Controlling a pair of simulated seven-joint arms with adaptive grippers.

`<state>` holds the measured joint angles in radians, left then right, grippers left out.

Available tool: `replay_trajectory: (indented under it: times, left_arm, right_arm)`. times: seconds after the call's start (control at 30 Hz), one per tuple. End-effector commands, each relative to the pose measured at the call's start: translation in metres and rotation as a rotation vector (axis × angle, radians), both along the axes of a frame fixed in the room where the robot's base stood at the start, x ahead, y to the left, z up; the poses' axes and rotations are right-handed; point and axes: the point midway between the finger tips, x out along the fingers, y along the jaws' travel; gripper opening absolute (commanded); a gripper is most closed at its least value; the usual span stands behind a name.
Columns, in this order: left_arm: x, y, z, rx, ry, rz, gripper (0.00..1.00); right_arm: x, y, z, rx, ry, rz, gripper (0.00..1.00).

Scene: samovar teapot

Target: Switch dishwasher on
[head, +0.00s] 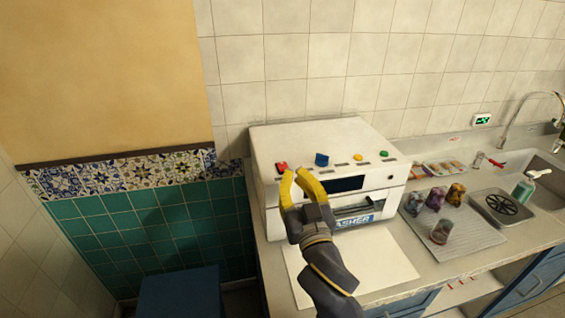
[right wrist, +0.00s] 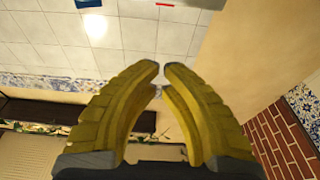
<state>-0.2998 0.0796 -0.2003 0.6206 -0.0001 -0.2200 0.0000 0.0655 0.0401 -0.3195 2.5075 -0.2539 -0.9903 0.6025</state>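The dishwasher (head: 292,141) is a white box on the counter, with a dark panel (head: 345,184) on its front and a blue "...ASHER" label below. Red (head: 281,168), blue (head: 321,159), yellow (head: 358,157) and green (head: 384,153) controls line its upper front edge. My right gripper (head: 294,172) has yellow fingers and is at the left front of the dishwasher, its tips close beside the red control. I cannot tell whether they touch it. In the right wrist view the fingertips (right wrist: 160,70) almost meet, with nothing between them. My left gripper is not in view.
Right of the dishwasher, several patterned cups (head: 441,230) stand on a grey ribbed mat (head: 470,245). Beyond are a soap bottle (head: 524,187), a sink and a tap (head: 532,97). A white sheet (head: 385,262) covers the counter in front of the dishwasher. Tiled walls stand behind and left.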

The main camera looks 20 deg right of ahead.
Motion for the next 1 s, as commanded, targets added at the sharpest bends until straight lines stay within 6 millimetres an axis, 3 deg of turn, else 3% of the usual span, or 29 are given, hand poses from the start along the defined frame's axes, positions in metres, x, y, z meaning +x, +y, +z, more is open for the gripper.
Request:
replay_trajectory:
  times: [0.47, 1.0]
  left_arm:
    - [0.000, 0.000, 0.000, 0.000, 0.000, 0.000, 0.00]
    - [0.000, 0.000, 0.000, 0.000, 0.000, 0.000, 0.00]
  right_arm:
    - [0.010, -0.001, 0.002, -0.003, 0.000, -0.001, 0.00]
    - [0.088, -0.005, 0.019, -0.003, 0.000, -0.001, 0.00]
